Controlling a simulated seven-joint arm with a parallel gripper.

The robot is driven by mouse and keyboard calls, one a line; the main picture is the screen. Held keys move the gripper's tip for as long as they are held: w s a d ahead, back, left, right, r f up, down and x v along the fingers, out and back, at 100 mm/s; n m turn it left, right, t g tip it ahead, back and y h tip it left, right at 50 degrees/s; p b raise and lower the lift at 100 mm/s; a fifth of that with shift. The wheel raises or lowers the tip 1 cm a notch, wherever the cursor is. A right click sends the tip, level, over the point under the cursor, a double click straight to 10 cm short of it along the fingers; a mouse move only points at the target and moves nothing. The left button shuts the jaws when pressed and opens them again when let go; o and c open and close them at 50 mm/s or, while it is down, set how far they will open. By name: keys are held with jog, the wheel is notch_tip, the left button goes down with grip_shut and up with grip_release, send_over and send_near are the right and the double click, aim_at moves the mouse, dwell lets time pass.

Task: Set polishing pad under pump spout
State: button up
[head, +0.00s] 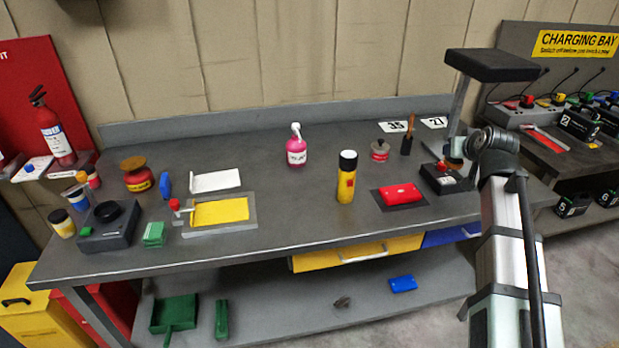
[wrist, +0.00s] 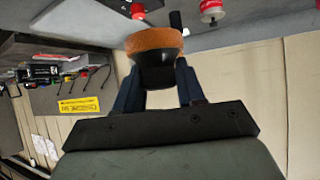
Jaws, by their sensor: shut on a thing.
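The polishing pad (wrist: 155,42), orange on top with a dark body, is between the two dark blue fingers of my gripper (wrist: 158,75) in the wrist view. The gripper is shut on it. In the head view my gripper (head: 457,148) is at the right end of the bench, with a small tan edge of the pad (head: 453,162) showing below it. The pump bottle (head: 297,152) is pink, with a white pump spout (head: 296,129), and stands upright at the back middle of the bench. My gripper is well to its right, apart from it.
A yellow-and-black can (head: 346,178), a red tin (head: 380,151), a dark brush (head: 407,138) and a red packet (head: 400,194) stand or lie between bottle and gripper. A lamp-like post (head: 461,108) rises beside my gripper. Bench around the bottle is clear.

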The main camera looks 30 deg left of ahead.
jog(key=s+a+r+n+g+y, duration=0.15)
jog(key=s+a, duration=0.35)
jog(key=a, duration=0.5)
jog(key=s+a+n+g+y, duration=0.1)
jog(key=s+a+n, duration=0.1)
jog(key=s+a, duration=0.5)
jog(key=s+a+r+n+g+y, duration=0.1)
jog(key=s+a+n+y, duration=0.1)
jog(key=a, duration=1)
jog(key=s+f, duration=0.1)
jog(key=f, duration=0.4)
jog(key=s+f, duration=0.1)
jog(key=f, duration=0.4)
jog(key=s+f, duration=0.2)
jog(key=f, duration=0.3)
jog(key=shift+a, duration=0.2)
jog(key=shift+f+h, duration=0.15)
jog(key=shift+h, duration=0.1)
jog(key=shift+w+a+f, duration=0.1)
jog(key=shift+w+a, duration=0.05)
jog(key=shift+a, duration=0.1)
jog(key=w+a, duration=0.3)
jog(key=a, duration=0.1)
jog(key=w+a, duration=0.3)
jog(key=a, duration=0.2)
jog(key=w+a, duration=0.3)
jog(key=a, duration=0.2)
jog(key=shift+w+a, duration=0.15)
jog(key=shift+w, duration=0.15)
jog(key=shift+f, duration=1.75)
